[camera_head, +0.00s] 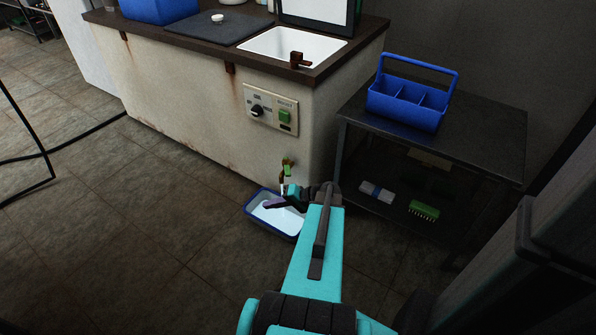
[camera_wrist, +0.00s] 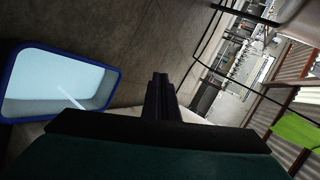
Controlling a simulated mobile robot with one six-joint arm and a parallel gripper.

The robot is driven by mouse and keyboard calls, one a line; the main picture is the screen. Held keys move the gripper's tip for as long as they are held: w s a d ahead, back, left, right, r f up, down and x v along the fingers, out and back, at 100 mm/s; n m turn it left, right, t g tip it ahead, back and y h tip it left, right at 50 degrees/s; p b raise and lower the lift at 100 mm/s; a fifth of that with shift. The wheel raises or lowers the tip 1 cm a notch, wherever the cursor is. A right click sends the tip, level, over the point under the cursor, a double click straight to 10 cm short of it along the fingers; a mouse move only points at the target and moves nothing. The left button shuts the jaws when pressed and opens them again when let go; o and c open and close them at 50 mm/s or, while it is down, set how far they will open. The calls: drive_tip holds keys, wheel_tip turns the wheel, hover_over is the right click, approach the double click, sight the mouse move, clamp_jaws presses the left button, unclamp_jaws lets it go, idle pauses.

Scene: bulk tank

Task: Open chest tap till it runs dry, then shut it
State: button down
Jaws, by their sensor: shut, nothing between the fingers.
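The chest (camera_head: 200,100) is a cream, rust-streaked cabinet. Its tap (camera_head: 286,167), with a green handle, sits low on the front near the right corner. A bright green piece (camera_wrist: 298,131) at the right edge of the wrist view looks like that handle. A blue-rimmed white tray (camera_head: 256,222) stands on the floor under the tap; in the wrist view the tray (camera_wrist: 88,45) holds pale liquid crossed by a thin light streak. My gripper (camera_head: 270,203) is shut and empty over the tray, just below the tap; its fingers (camera_wrist: 160,78) show together.
A control panel (camera_head: 271,109) with a black knob and green switch is on the chest front. A dark shelf table (camera_head: 480,135) at right carries a blue caddy (camera_head: 408,103); a green brush (camera_head: 424,210) lies on its lower shelf. The tiled floor at left is mostly clear.

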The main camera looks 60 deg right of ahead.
sight(287, 167)
drive_tip(key=s+d+r+n+g+h+b, duration=0.1)
drive_tip(key=s+d+r, duration=0.4)
drive_tip(key=d, duration=0.5)
drive_tip(key=s+d+r+n+g+h+b, duration=0.2)
drive_tip(key=s+d+r, duration=0.3)
drive_tip(key=d, duration=0.5)
wheel_tip(287, 167, up, 2)
drive_tip(key=shift+s+r+g+h, duration=0.15)
drive_tip(key=shift+r+g+h, duration=0.1)
drive_tip(key=shift+g+h, duration=0.25)
drive_tip(key=b+x, duration=0.3)
drive_tip(key=x, duration=0.7)
drive_tip(key=shift+a+f+b, duration=0.1)
drive_tip(key=shift+f+b, duration=0.2)
drive_tip(key=shift+b, duration=0.1)
drive_tip(key=shift+w+a+r+b, duration=0.15)
drive_tip(key=shift+w+a+b, duration=0.2)
drive_tip(key=shift+w+a, duration=0.4)
drive_tip(key=shift+w+a+r+b, duration=0.15)
drive_tip(key=shift+w+a+b, duration=0.25)
drive_tip(key=shift+w, duration=0.45)
drive_tip(key=shift+a, duration=0.1)
